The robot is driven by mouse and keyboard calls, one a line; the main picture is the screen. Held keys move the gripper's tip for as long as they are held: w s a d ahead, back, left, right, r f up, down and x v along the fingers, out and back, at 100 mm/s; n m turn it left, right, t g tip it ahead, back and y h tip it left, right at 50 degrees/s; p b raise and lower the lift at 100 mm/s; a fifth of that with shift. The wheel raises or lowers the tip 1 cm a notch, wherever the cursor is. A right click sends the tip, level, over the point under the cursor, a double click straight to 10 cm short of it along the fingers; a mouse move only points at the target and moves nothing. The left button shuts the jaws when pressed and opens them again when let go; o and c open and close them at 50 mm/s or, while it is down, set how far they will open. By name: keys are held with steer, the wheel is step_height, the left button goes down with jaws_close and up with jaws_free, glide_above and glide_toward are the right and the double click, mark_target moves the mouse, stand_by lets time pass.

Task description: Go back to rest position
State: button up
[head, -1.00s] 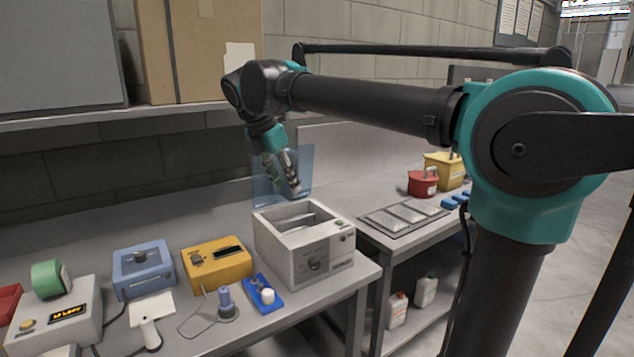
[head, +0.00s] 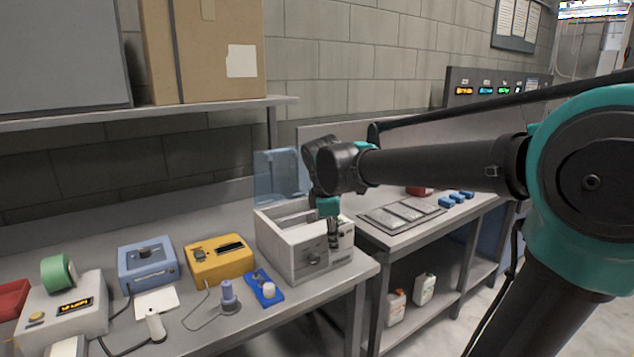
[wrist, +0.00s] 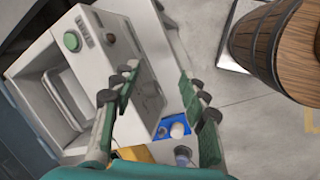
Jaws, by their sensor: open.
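My gripper (head: 333,242) is in front of the right part of a grey-white box-shaped machine (head: 287,246) on the bench in the head view. The machine's clear bluish hood (head: 279,174) stands raised at its back. In the wrist view my gripper (wrist: 158,105) has its two green fingers spread apart, with nothing between them. The machine (wrist: 125,65) fills the left of that view, with its open chamber, a green button (wrist: 72,41) and a knob. My arm reaches in from the right side of the head view.
A yellow device (head: 218,262), a blue device (head: 147,267) and a blue tray (head: 263,289) stand left of the machine. A second bench with a grey panel (head: 376,221) is to the right. A wooden barrel (wrist: 262,45) shows in the wrist view. Open floor lies beyond the benches.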

steer(key=s+d+f+m, duration=0.7)
steer(key=f+m, duration=0.1)
steer(key=f, duration=0.2)
steer(key=s+d+f+m+t+y, duration=0.1)
steer(key=s+d+f+m, duration=0.6)
steer(key=s+f+m, duration=0.1)
step_height(320, 180, down, 2)
steer(key=shift+d+f+m+y, duration=0.15)
steer(key=shift+d+m+y, duration=0.15)
steer(key=shift+m, duration=0.3)
